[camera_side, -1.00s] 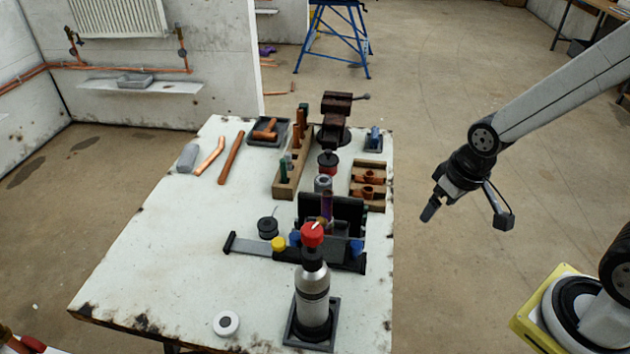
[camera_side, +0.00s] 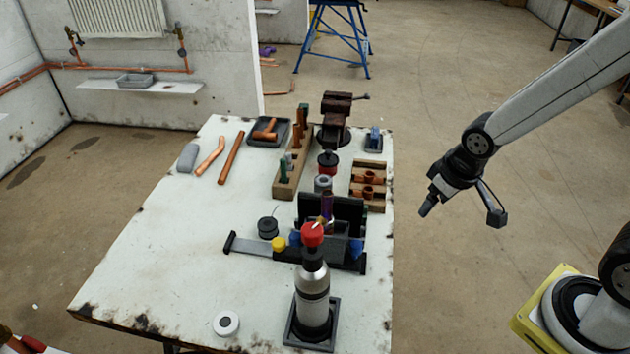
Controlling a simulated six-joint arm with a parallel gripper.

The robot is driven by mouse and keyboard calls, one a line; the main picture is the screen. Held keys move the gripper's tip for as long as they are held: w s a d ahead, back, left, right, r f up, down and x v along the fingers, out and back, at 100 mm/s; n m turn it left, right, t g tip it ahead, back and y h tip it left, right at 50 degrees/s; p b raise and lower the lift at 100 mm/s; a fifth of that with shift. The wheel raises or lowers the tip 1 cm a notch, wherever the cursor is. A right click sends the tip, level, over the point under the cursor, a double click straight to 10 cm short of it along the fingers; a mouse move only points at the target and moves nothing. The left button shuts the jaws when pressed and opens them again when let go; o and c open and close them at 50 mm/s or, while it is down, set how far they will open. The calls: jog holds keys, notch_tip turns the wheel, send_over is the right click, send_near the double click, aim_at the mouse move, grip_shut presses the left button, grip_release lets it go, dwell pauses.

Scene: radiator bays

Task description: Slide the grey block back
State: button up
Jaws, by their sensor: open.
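A rounded grey block (camera_side: 187,158) lies on the white table at its far left edge, beside the bent copper pipe. Another grey block-like piece (camera_side: 331,247) sits on the grey rail (camera_side: 262,248) with black ends in the middle of the table. It is partly hidden by the bottle's red top and the small coloured knobs. I cannot tell which of the two is the task's block. My gripper (camera_side: 428,206) is open and empty, pointing down in the air right of the table, apart from both.
A steel bottle with a red top (camera_side: 314,285) stands in front of the rail. A black upright holder (camera_side: 345,213) is behind it. A wooden rack (camera_side: 290,175), a copper fittings box (camera_side: 367,183) and a vise (camera_side: 336,118) stand further back. The table's front left is mostly clear.

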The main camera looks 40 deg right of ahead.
jog(key=w+a+f+n+t, duration=0.2)
jog(key=w+f+n, duration=0.1)
jog(key=w, duration=0.3)
jog(key=n+g+y, duration=0.1)
jog(key=n+y, duration=0.2)
send_near(357, 244)
jog(key=w, duration=0.1)
jog(key=shift+a+f+n+g, duration=0.15)
jog(key=shift+f+n+g, duration=0.2)
jog(key=shift+f, duration=0.5)
jog(key=shift+w+f, duration=0.1)
jog(key=shift+f, duration=0.15)
jog(key=shift+x, duration=3.65)
jog(key=shift+a, duration=0.1)
jog(key=shift+c, duration=0.3)
grip_shut()
